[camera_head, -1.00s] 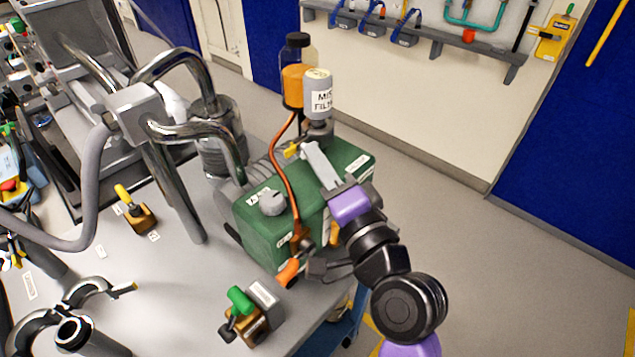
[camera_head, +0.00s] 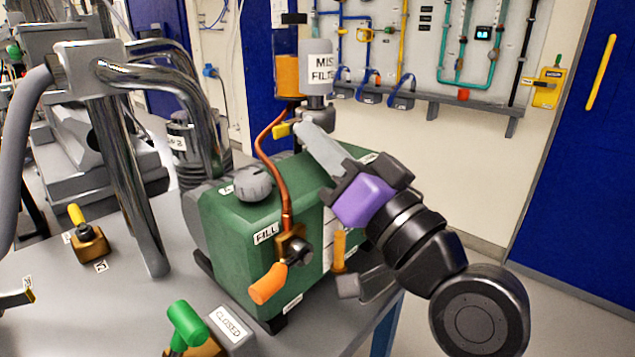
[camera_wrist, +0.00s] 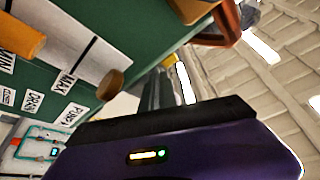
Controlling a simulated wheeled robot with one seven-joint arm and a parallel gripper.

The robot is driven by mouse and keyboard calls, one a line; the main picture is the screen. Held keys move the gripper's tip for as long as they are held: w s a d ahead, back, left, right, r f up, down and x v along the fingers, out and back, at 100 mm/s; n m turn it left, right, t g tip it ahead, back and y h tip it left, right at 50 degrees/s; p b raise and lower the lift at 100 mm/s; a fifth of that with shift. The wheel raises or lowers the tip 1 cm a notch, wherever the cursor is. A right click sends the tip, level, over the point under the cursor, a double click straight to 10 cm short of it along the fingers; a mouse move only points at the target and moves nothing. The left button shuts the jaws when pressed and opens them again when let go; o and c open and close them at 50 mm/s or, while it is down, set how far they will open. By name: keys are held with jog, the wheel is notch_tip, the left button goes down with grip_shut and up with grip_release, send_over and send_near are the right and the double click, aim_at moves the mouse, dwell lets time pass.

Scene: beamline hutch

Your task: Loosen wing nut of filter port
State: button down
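The green pump (camera_head: 255,225) stands on the grey bench. On its top is the filter port, with a metal clamp (camera_head: 322,122) under the bottle labelled MIS… FILT… (camera_head: 317,75). A small yellow wing-like piece (camera_head: 281,130), which looks like the wing nut, sticks out to the left of the clamp. My gripper (camera_head: 303,128) comes in from the lower right, its pale fingers ending beside the yellow piece and in front of the clamp. Contact cannot be told. In the wrist view the fingers (camera_wrist: 168,88) look close together; their tips and the nut are hidden.
A copper pipe (camera_head: 262,150) rises in front of the pump to the amber bottle (camera_head: 288,75). An orange-handled valve (camera_head: 268,284) is on the pump's front. A green-handled valve (camera_head: 187,322) and a yellow-handled valve (camera_head: 76,214) are on the bench. Chrome pipes (camera_head: 130,170) stand left.

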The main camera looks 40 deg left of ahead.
jog(key=n+g+b, duration=0.1)
jog(key=n+b, duration=0.1)
jog(key=b, duration=0.1)
jog(key=n+g+b, duration=0.1)
jog(key=n+b, duration=0.1)
jog(key=b, duration=0.2)
jog(key=shift+w+f+y, duration=0.15)
jog(key=shift+f+y, duration=0.25)
jog(key=shift+r+n+g+b, duration=0.15)
jog(key=shift+n+g+b, duration=0.25)
jog(key=shift+n+b, duration=0.7)
jog(key=shift+r+n+b, duration=0.2)
jog(key=shift+n+b, duration=0.2)
jog(key=c, duration=1.6)
grip_release()
jog(key=shift+a, duration=0.1)
jog(key=shift+c, duration=0.2)
jog(key=shift+g, duration=0.4)
jog(key=p+v, duration=0.1)
jog(key=v, duration=0.6)
jog(key=shift+d+f, duration=0.25)
jog(key=shift+d, duration=0.1)
